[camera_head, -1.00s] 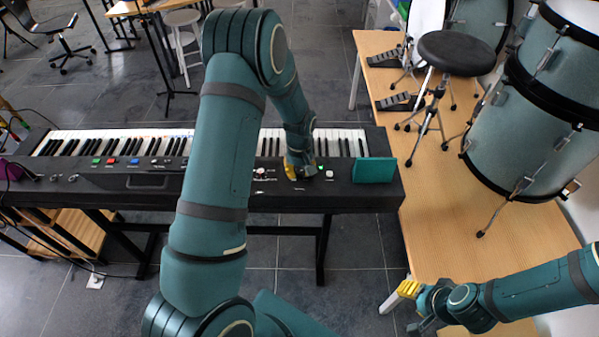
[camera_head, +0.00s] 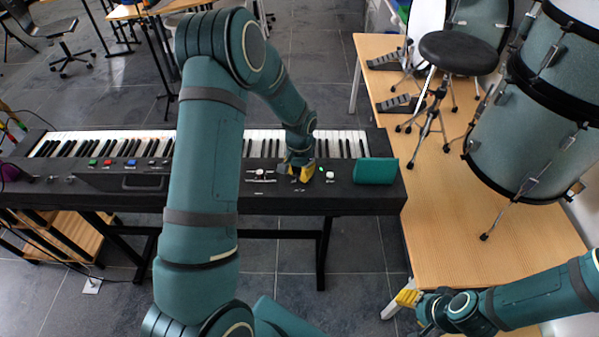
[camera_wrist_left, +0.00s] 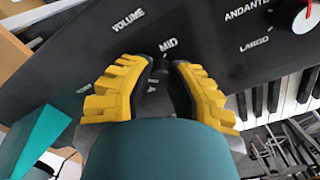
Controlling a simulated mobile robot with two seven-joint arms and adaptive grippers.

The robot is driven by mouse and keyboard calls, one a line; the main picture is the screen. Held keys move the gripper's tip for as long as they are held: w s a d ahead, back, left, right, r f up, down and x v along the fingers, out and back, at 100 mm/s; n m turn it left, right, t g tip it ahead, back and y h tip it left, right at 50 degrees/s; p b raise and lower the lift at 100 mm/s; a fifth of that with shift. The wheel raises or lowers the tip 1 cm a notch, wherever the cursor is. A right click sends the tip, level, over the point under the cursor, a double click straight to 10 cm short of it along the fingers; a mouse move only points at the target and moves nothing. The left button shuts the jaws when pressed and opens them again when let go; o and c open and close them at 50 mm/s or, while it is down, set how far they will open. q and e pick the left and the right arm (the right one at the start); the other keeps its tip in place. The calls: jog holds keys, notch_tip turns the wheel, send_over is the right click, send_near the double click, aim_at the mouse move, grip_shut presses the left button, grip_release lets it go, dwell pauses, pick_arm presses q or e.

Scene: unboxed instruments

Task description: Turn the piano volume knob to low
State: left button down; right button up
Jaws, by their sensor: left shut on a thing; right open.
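The piano (camera_head: 110,199) is a long black keyboard on a stand. My left gripper (camera_head: 297,173) is down on its control panel, toward the right end. The left wrist view shows its yellow fingers (camera_wrist_left: 160,75) on both sides of a dark volume knob (camera_wrist_left: 157,88), shut on it. "VOLUME" and "MID" are printed just beyond the fingers. The knob's pointer cannot be made out, and other marks beside it are partly covered. My right gripper (camera_head: 407,298) is open and empty over the wooden platform's front left corner, away from the piano.
A red and white knob (camera_wrist_left: 297,15) marked "ANDANTE" and "LARGO" is nearby. A teal block (camera_head: 375,171) stands on the piano's right end. Drums (camera_head: 530,140) and a black stool (camera_head: 458,52) stand on the wooden platform (camera_head: 450,225).

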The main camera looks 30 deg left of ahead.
aim_at(299, 173)
pick_arm(q)
jog(key=shift+m, duration=0.6)
jog(key=c, duration=0.8)
grip_release()
notch_tip(299, 173, up, 12)
jog(key=shift+s+f, duration=0.1)
dwell(0.3)
